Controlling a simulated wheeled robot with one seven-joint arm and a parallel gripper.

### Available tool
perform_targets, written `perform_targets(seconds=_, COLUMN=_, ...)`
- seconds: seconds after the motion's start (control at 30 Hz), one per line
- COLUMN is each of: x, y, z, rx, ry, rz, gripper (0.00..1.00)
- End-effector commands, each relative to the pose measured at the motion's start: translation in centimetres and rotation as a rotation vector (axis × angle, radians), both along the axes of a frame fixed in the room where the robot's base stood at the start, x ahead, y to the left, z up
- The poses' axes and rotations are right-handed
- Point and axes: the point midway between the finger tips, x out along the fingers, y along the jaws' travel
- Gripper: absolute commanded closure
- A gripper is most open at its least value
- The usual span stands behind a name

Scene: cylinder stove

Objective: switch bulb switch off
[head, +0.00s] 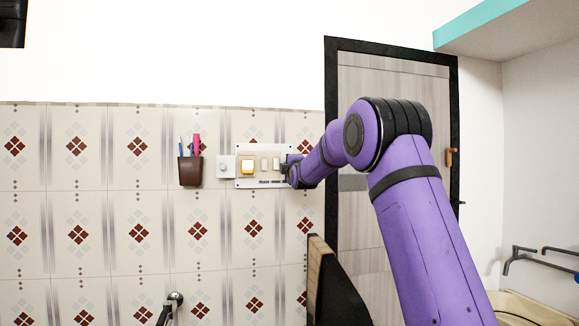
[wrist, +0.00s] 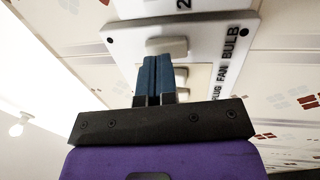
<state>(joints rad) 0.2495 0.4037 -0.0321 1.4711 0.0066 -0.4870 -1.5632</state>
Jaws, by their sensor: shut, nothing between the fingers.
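The white switch panel (head: 257,181) is on the tiled wall in the head view, with a row of switches. In the wrist view the panel (wrist: 205,40) carries the labels PLUG, FAN and BULB. The bulb switch (wrist: 168,46) is the pale rocker at the BULB end. My gripper (head: 287,168) is at the panel's right end. In the wrist view my gripper (wrist: 158,58) is shut and empty, its blue fingertips right at the lower edge of the bulb switch. I cannot tell whether they touch it. The fingers partly hide the other switches.
A smaller white plate (head: 225,166) and a brown holder with pens (head: 190,172) are left of the panel. A door (head: 346,95) is behind my arm. A tap (head: 525,255) is at the right.

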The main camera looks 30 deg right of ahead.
Motion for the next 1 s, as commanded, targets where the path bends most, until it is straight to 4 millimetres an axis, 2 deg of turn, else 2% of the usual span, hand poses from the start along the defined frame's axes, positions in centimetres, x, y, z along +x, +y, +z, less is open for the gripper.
perform_targets(seconds=0.2, x=0.9, y=-0.4, z=0.2, rx=0.0, ry=0.0, rz=-0.001, gripper=1.0)
perform_targets(seconds=0.57, x=1.0, y=-0.3, z=0.2, rx=0.0, ry=0.004, rz=0.0, gripper=1.0)
perform_targets(seconds=0.83, x=1.9, y=-0.4, z=0.9, rx=0.025, ry=0.101, rz=0.001, gripper=1.0)
perform_targets(seconds=1.0, x=2.0, y=-0.5, z=1.0, rx=0.027, ry=0.101, rz=0.001, gripper=1.0)
